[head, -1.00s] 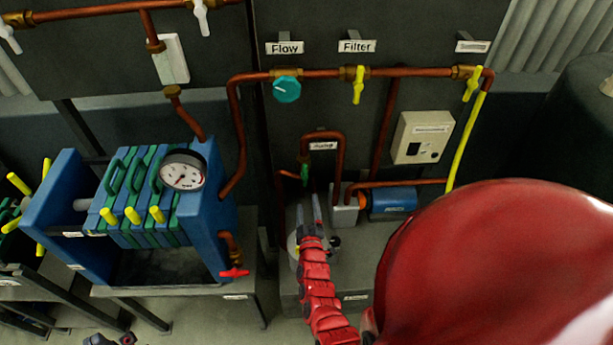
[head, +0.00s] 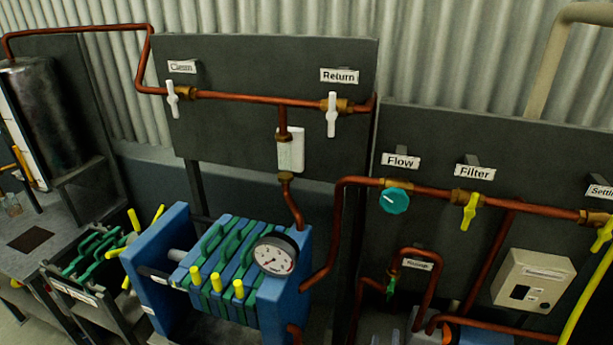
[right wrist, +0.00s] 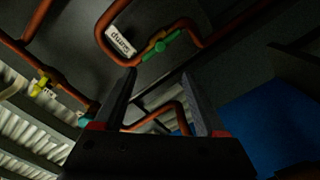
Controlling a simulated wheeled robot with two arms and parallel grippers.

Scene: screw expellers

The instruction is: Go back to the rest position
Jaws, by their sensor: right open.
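My right gripper (right wrist: 162,95) shows in the right wrist view with its two dark fingers apart and nothing between them. Behind the fingers are copper pipes and a green valve (right wrist: 160,46). My left gripper is in neither view.
The blue filter press (head: 180,270) with its gauge (head: 274,255) stands left of centre. Dark panels carry copper pipes, white valves (head: 331,115), a teal knob (head: 394,200) and a yellow valve (head: 470,212). A beige box (head: 533,280) is at right.

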